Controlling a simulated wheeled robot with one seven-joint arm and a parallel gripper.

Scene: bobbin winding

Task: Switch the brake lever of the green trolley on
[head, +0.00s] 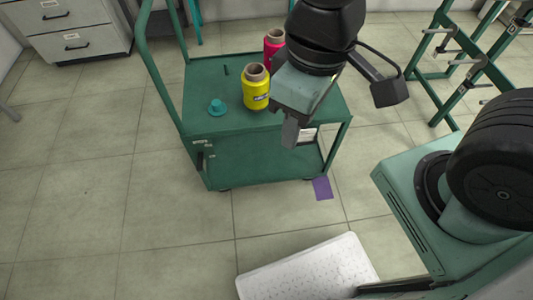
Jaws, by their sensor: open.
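The green trolley (225,122) stands on the tiled floor near the middle of the head view, with a tall green handle frame on its left. A small dark lever (201,158) is on its front panel at the left, below a white label; it looks like the brake lever. It appears roughly upright, but its setting is too small to tell. My gripper (291,132) hangs in front of the trolley's right part, to the right of the lever and apart from it. It is open, with nothing visible in it. It hides part of the trolley top.
On the trolley top are a yellow spool (257,92), a red spool (272,45) partly hidden, and a small teal object (217,107). A purple patch (322,188) and a white textured mat (300,272) are on the floor. A green rack (450,65) stands right. Floor left is clear.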

